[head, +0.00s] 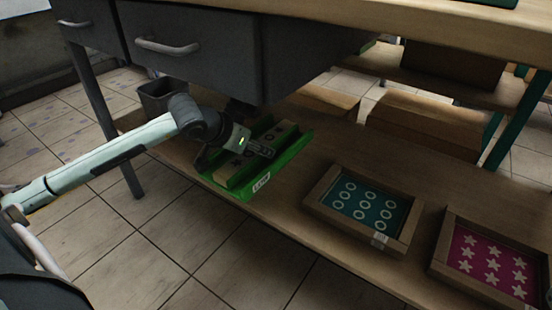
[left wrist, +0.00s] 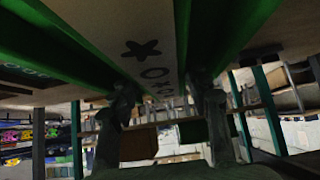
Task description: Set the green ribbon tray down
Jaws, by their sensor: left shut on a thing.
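The green ribbon tray (head: 228,188) is at the left part of the low wooden shelf, by its front edge, with a white label on its front. Grey strips printed with dark shapes lie along it. I cannot tell whether its base touches the shelf. My left gripper (head: 243,146) reaches over the tray from the left and is shut on it. In the left wrist view the fingers (left wrist: 170,105) are on either side of the printed middle strip (left wrist: 140,45), with green walls (left wrist: 215,35) beyond. My right gripper is not in view.
The low shelf (head: 300,205) also holds a wooden frame with teal rings (head: 365,205) and one with pink stars (head: 490,262), to the right of the tray. A dark drawer unit (head: 200,50) hangs close above. A dark bin (head: 160,95) stands behind the arm.

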